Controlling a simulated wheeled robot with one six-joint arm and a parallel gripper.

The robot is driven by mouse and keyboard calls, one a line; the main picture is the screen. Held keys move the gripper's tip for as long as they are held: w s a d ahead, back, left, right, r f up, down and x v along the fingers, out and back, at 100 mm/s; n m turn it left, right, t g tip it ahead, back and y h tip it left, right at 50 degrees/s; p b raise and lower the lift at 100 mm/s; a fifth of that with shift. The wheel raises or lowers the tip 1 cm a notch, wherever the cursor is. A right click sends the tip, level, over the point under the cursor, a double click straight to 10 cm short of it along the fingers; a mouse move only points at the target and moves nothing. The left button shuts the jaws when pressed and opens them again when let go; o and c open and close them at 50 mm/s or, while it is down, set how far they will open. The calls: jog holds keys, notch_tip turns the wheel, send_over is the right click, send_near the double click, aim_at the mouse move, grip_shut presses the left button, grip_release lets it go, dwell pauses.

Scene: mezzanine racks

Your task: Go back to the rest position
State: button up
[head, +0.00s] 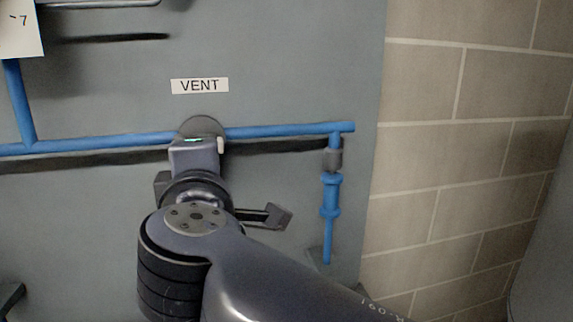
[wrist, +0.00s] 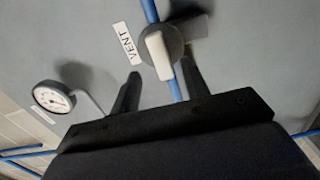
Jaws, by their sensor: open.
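The VENT valve shows in the wrist view as a round grey disc (wrist: 172,38) with a pale lever handle (wrist: 158,56) on a blue pipe. My gripper (wrist: 161,76) is open there, one dark finger on each side of the handle's lower end. Gaps show between the handle and both fingers; I cannot tell the depth. In the head view my arm reaches up to the valve and my gripper covers most of it. Only the upper part of the disc (head: 203,123) shows above it. The VENT label (head: 200,86) is above the valve.
A blue pipe (head: 290,130) runs across the grey panel (head: 290,55), with a blue drop pipe (head: 329,195) at its right end. A block wall (head: 470,130) stands to the right. A round gauge (wrist: 53,97) shows at the left of the wrist view.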

jog(key=b+x, duration=0.1)
jog(key=x, duration=0.6)
jog(key=shift+w+f, duration=0.1)
jog(key=shift+w, duration=0.2)
jog(key=shift+w+a+r+p, duration=0.1)
jog(key=shift+w+r+p, duration=0.15)
jog(key=shift+p, duration=0.35)
jog(key=shift+s+r+n+p, duration=0.15)
jog(key=shift+n+p, duration=0.4)
jog(key=shift+n, duration=0.05)
jog(key=n+p, duration=0.4)
jog(key=p, duration=0.1)
jog(key=shift+n+p, duration=0.55)
jog(key=shift+n, duration=0.25)
